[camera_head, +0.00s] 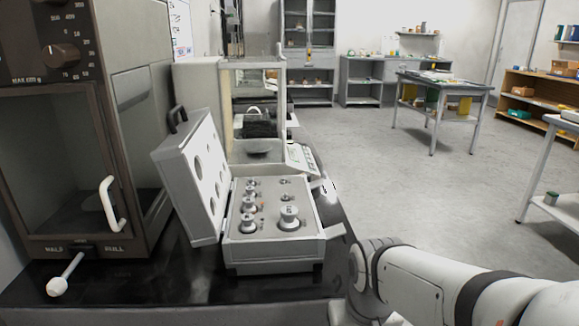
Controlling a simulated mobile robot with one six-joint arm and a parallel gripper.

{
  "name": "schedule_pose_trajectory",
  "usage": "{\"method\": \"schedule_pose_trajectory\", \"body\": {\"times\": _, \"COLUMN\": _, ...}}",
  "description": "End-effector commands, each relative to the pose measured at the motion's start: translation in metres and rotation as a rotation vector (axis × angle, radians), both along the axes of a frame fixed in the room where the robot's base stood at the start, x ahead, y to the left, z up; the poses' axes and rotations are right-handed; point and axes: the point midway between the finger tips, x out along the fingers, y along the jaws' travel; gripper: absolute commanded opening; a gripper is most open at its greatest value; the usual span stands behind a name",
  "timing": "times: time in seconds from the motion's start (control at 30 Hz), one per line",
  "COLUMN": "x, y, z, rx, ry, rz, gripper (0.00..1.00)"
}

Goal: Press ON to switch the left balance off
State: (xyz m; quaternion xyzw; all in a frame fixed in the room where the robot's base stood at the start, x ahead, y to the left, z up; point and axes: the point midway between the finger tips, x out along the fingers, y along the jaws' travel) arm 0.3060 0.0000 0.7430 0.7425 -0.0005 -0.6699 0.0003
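A glass-sided balance (223,110) stands behind the weight box. Its sloping keypad panel (302,158) faces the right side, too small for me to read an ON key or see whether a display is lit. A round pan (258,151) shows low at its front. At the far left stands a large brown-framed instrument (131,130) with a dial knob (61,56), a glass door and a white handle. I cannot tell which of these is the left balance. My arm enters from the lower right, its wrist beside the bench edge. My gripper's fingers do not show.
An open weight box (275,256) with several metal weights sits on the dark bench (170,285), its lid tilted up towards the left. A white-knobbed lever (62,282) sticks out at the bench front. Open grey floor (370,160) lies right of the bench; another table (440,80) stands beyond.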

Motion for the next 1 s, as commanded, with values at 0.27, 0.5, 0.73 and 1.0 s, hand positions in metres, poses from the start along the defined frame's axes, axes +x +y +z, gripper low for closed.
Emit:
{"method": "schedule_pose_trajectory", "body": {"times": 0.27, "x": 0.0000, "y": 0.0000, "z": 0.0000, "rx": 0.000, "ry": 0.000, "rz": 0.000, "gripper": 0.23}}
{"method": "schedule_pose_trajectory", "body": {"times": 0.5, "x": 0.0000, "y": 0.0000, "z": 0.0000, "rx": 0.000, "ry": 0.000, "rz": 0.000, "gripper": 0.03}}
{"method": "schedule_pose_trajectory", "body": {"times": 0.73, "x": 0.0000, "y": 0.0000, "z": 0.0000, "rx": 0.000, "ry": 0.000, "rz": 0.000, "gripper": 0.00}}
{"method": "schedule_pose_trajectory", "body": {"times": 1.0, "x": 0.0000, "y": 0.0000, "z": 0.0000, "rx": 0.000, "ry": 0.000, "rz": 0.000, "gripper": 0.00}}
